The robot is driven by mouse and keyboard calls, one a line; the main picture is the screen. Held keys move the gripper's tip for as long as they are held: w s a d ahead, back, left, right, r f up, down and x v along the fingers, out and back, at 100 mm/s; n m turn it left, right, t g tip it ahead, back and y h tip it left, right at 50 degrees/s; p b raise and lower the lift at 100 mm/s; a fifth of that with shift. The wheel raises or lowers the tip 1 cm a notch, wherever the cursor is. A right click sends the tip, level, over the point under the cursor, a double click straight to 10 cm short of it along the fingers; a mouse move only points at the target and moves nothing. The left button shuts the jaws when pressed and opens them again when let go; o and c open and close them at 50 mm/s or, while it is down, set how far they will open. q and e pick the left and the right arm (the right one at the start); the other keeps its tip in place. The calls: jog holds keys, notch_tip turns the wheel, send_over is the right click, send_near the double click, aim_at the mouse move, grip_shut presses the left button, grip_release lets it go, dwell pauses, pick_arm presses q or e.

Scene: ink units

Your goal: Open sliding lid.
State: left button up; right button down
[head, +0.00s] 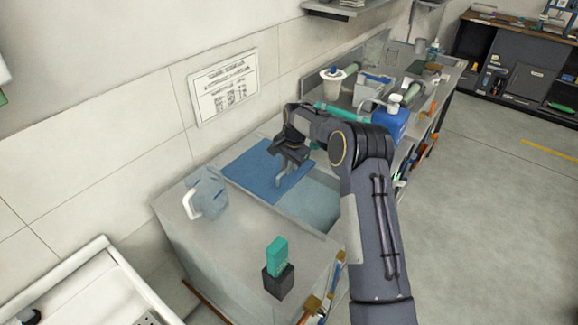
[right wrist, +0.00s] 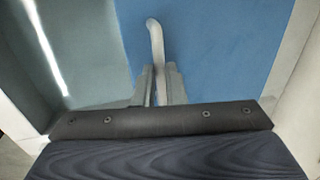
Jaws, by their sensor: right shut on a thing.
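The blue sliding lid (head: 250,172) lies flat in the top of the grey cabinet, covering the left part of a recess. To its right, the recess is open, with a pale blue-grey interior (head: 315,202). My right gripper (head: 288,163) is over the lid's right part, shut on the pale bar handle. In the right wrist view the handle (right wrist: 155,38) rises between the fingers (right wrist: 160,88), with the blue lid (right wrist: 215,50) behind it and the open recess (right wrist: 75,60) to the left. The arm hides part of the recess. My left gripper is out of view.
A grey-blue jug (head: 208,192) with a white handle and a green block in a dark holder (head: 278,282) stand on the near cabinet top. A blue bottle (head: 391,122) and a white cup (head: 332,85) stand beyond my arm. A wall runs along the left.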

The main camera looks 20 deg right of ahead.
jog(key=c, duration=1.5)
grip_release()
jog(key=shift+s+d+r+b, duration=0.1)
jog(key=shift+s+r+b, duration=0.15)
jog(key=shift+r, duration=1.05)
jog(key=shift+s+d+r+b, duration=0.15)
jog(key=shift+s+r+b, duration=0.05)
jog(key=shift+r, duration=1.05)
jog(key=shift+s+d+r+b, duration=0.1)
jog(key=shift+s+r+b, duration=0.15)
jog(key=shift+r, duration=1.05)
